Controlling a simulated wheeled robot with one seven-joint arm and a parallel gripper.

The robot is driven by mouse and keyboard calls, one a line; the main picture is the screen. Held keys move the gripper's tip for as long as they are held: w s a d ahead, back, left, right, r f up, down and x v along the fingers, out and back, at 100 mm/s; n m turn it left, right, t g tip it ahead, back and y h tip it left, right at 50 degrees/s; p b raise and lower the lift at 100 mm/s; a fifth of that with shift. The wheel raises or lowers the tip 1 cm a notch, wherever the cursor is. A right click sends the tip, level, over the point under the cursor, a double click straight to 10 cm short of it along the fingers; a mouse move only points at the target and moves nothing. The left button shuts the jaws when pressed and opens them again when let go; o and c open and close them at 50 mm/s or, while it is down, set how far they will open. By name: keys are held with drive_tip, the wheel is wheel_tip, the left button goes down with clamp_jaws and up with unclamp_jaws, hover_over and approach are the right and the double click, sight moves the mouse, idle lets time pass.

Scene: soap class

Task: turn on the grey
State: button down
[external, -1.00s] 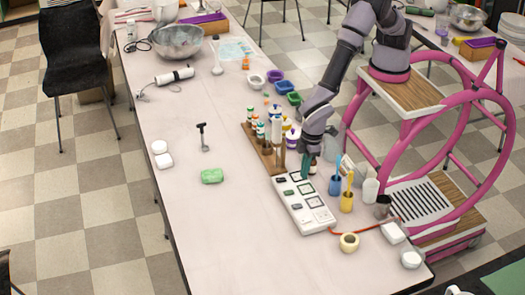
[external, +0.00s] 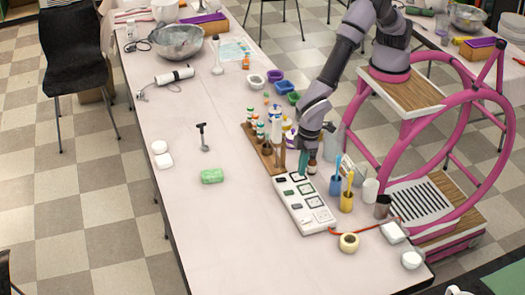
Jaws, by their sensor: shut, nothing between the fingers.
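A white power strip (external: 305,204) with several dark sockets and small switches lies on the long table, its red cord leaving at the near right end. A grey switch among them is too small to make out for sure. My gripper (external: 302,172) points down at the far end of the strip, with its fingers shut and nothing held. Its tips are at or just above the strip's far right corner; I cannot tell whether they touch.
A wooden rack of small bottles (external: 262,150) stands just behind the strip. Blue (external: 335,186) and yellow (external: 346,202) cups with brushes stand to its right, by a dark cup (external: 382,206). A tape roll (external: 348,242) lies in front. Green soap (external: 212,176) lies left; table around it is clear.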

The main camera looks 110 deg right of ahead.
sight(294, 207)
drive_tip(key=f, duration=0.4)
drive_tip(key=w+f, duration=0.1)
drive_tip(key=f, duration=0.9)
drive_tip(key=shift+w, duration=0.35)
drive_tip(key=shift+w+f, duration=0.1)
drive_tip(key=shift+s, duration=0.85)
drive_tip(key=shift+r, duration=0.2)
wheel_tip(294, 207, up, 14)
drive_tip(key=s, duration=0.1)
drive_tip(key=shift+s, duration=0.3)
